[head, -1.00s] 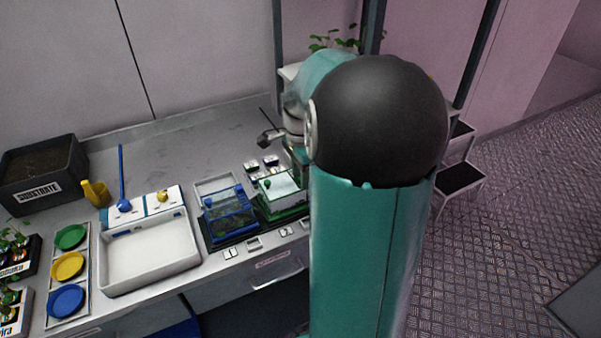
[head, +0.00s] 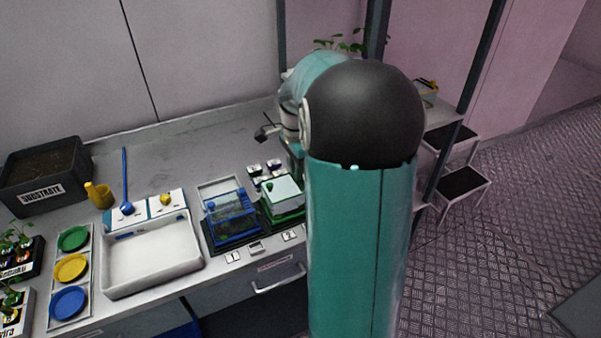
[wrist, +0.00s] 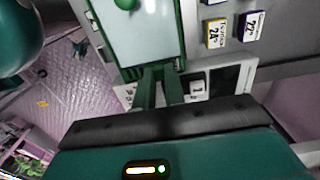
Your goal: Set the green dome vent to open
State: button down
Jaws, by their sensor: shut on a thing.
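The green dome (head: 284,190) with a pale top stands on the bench, just left of my upright arm in the head view. In the wrist view the dome's pale top (wrist: 145,40) has a green frame and a round green knob (wrist: 125,3). My gripper (wrist: 160,72) reaches the end edge of that frame, and its narrow green fingers are close together there. It is shut on a small part at this edge, apparently the vent; the fingers hide most of it. I cannot tell the vent's setting. In the head view my arm hides the fingertips.
The blue dome (head: 231,220) stands directly left of the green one. Small labelled blocks, one yellow (wrist: 215,33) and one blue (wrist: 250,25), sit near the green dome. A white tray (head: 150,255) lies further left. The bench behind the domes is largely clear.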

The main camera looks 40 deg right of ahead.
jog(key=c, duration=1.4)
grip_release()
jog(key=shift+c, duration=0.2)
notch_tip(320, 180, up, 14)
jog(key=shift+f, duration=0.1)
